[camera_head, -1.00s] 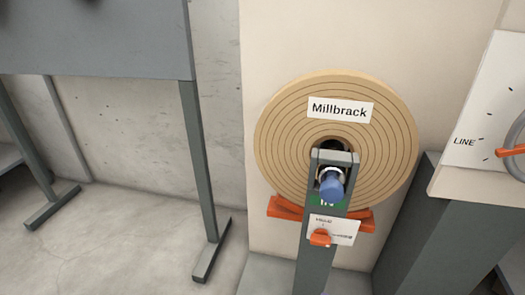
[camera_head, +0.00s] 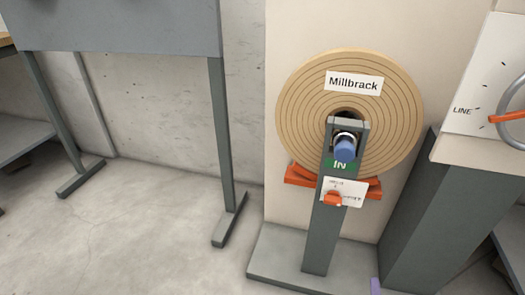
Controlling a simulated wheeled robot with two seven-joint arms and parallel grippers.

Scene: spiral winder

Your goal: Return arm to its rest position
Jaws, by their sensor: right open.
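Only a small lavender tip at the bottom edge, right of centre, shows of what seems to be my right gripper (camera_head: 375,286). It is below the winder post and apart from it; the rest of the gripper and arm is out of the picture. My left gripper is not in view. The tan spiral roll (camera_head: 350,112) with a "Millbrack" label stands upright behind the grey post (camera_head: 323,238). A blue knob (camera_head: 345,149) sticks out near the post's top, above a green "IN" mark.
Orange supports (camera_head: 302,176) lie under the roll. At the right is a grey pedestal (camera_head: 425,215) with a white "LINE" dial panel (camera_head: 470,110) and an orange pointer. A grey-legged table (camera_head: 222,130) stands at the left. The concrete floor between is clear.

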